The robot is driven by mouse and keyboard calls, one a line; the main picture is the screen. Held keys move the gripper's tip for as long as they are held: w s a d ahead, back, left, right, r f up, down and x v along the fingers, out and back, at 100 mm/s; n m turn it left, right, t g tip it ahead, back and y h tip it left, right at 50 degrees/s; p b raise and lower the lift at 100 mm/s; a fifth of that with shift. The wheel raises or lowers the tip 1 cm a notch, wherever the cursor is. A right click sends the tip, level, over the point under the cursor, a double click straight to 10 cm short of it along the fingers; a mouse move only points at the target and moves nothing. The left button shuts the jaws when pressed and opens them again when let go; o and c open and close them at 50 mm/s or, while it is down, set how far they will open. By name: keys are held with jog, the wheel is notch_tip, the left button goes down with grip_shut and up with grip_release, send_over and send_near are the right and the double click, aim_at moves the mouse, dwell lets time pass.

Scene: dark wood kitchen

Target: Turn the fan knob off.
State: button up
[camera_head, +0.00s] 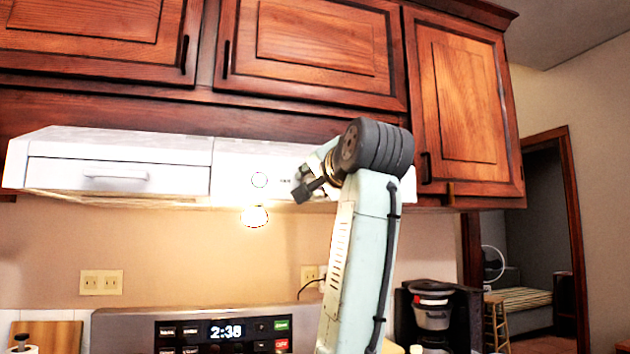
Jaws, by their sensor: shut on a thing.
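The white range hood (120,148) hangs under the wall cabinets. A round white knob (259,180) shows on its front panel, with small markings to its right. My arm rises in front of the hood, and my gripper (306,188) is up against the right part of the hood's front, right of the visible knob and apart from it. My gripper is shut on what appears to be the fan knob. My wrist and arm cover that part of the panel, so the held knob and the fingertips' contact are hidden.
A lit lamp (254,217) glows under the hood. Wooden cabinets (310,40) lie close above. Below are a stove panel (222,332) with a clock and a coffee maker (434,312). A doorway (540,230) opens at the right.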

grip_shut()
jog(key=shift+n, duration=0.3)
jog(key=n, duration=0.8)
jog(key=shift+n, duration=0.4)
jog(key=n, duration=0.5)
jog(key=shift+r+n, duration=0.1)
jog(key=shift+n, duration=2.7)
